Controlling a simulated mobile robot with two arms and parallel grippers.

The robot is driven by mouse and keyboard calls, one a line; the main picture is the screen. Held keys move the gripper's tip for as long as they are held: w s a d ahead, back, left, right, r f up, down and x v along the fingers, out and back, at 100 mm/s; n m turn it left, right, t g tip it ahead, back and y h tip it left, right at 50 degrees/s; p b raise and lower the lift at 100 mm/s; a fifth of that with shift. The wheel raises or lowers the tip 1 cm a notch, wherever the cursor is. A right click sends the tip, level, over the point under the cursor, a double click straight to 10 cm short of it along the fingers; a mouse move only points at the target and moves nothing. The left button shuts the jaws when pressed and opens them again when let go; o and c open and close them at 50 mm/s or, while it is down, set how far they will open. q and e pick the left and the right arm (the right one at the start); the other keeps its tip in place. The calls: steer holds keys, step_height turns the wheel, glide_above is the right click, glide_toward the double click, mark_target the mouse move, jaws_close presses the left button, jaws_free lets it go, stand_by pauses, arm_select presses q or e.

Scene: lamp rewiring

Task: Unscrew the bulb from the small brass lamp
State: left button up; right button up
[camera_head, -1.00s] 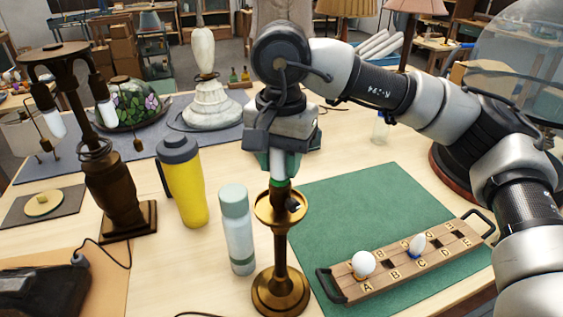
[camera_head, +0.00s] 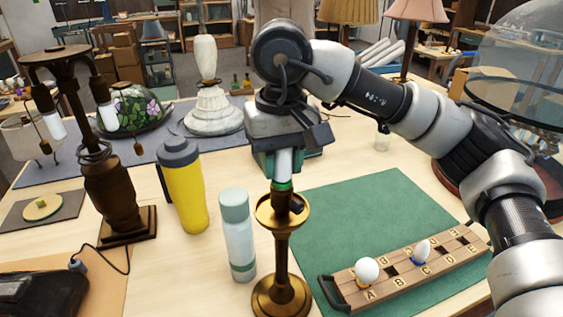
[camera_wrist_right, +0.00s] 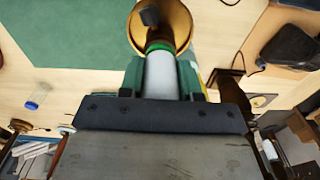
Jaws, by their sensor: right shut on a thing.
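The small brass lamp (camera_head: 281,250) stands upright on the table in the head view, with a round brass dish near its top. A white tubular bulb (camera_head: 284,164) with a green band at its base sits upright at the lamp's top. My right gripper (camera_head: 284,168) comes down from above and is shut on the bulb. In the right wrist view the green fingers (camera_wrist_right: 162,78) flank the white bulb (camera_wrist_right: 160,75), and the green band meets the brass dish (camera_wrist_right: 178,22). Whether the bulb's base is still in the socket is hidden. My left gripper is not in view.
A pale bottle (camera_head: 237,235) stands close left of the lamp, with a yellow tumbler (camera_head: 186,190) behind it. A wooden bulb rack (camera_head: 405,276) with two bulbs lies on the green mat (camera_head: 350,215) at right. A dark multi-arm lamp (camera_head: 112,195) stands at left. The mat's middle is clear.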

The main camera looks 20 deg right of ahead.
steer(key=o, duration=1)
steer(key=shift+s+r, duration=0.1)
steer(key=shift+c, duration=0.2)
